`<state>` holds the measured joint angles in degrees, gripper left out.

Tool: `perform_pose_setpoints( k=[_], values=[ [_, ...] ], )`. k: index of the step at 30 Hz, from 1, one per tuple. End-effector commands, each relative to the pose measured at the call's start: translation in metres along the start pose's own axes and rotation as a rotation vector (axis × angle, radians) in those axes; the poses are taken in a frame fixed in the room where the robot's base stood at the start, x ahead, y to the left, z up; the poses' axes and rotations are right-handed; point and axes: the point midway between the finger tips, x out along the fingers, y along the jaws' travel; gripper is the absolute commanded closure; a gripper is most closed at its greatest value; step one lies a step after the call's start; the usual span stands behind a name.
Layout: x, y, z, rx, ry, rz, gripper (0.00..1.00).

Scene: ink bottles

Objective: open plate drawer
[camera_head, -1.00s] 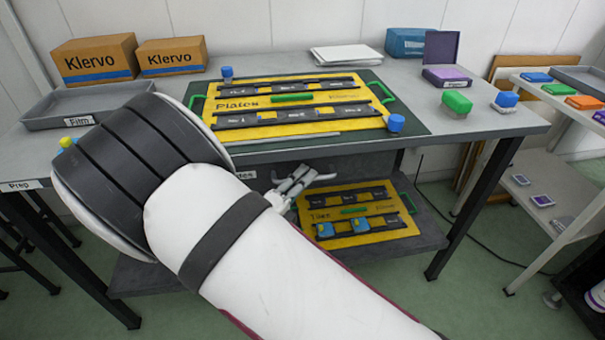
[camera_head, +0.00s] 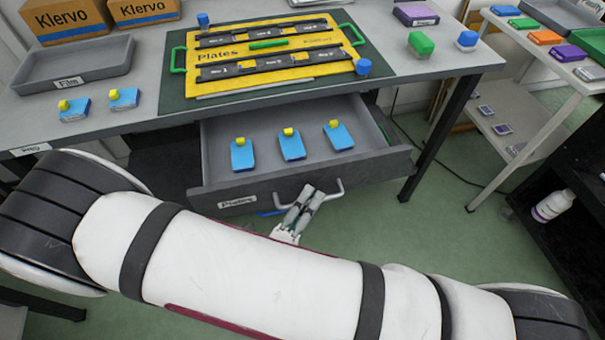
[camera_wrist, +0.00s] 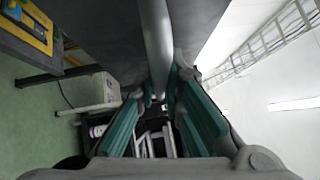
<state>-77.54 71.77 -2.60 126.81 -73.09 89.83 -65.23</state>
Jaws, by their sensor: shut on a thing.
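The plate drawer (camera_head: 300,180), labelled Plates, is pulled out from under the table. Three blue pieces with yellow knobs (camera_head: 291,144) lie in a row inside it. Its grey bar handle (camera_head: 338,190) is on the front face. My gripper (camera_head: 305,198) is shut on the handle at the drawer front. In the wrist view the handle bar (camera_wrist: 157,45) runs between the two green-padded fingers (camera_wrist: 155,100).
On the table above are a yellow Plates board (camera_head: 270,48) on a green mat, a grey Film tray (camera_head: 75,68) and two Klervo boxes (camera_head: 145,8). A white shelf cart (camera_head: 520,100) and a dark shelf (camera_head: 560,200) stand at the right. Green floor is clear between them.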

Motion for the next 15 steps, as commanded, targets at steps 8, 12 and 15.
perform_pose_setpoints(
  k=[8,12,15],
  values=[
    [-0.025,-0.006,-0.024,0.001,-0.002,0.004,1.00],
    [-0.030,-0.006,-0.028,0.003,-0.002,0.005,1.00],
    [-0.032,-0.006,-0.029,0.004,-0.002,0.006,1.00]
  ],
)
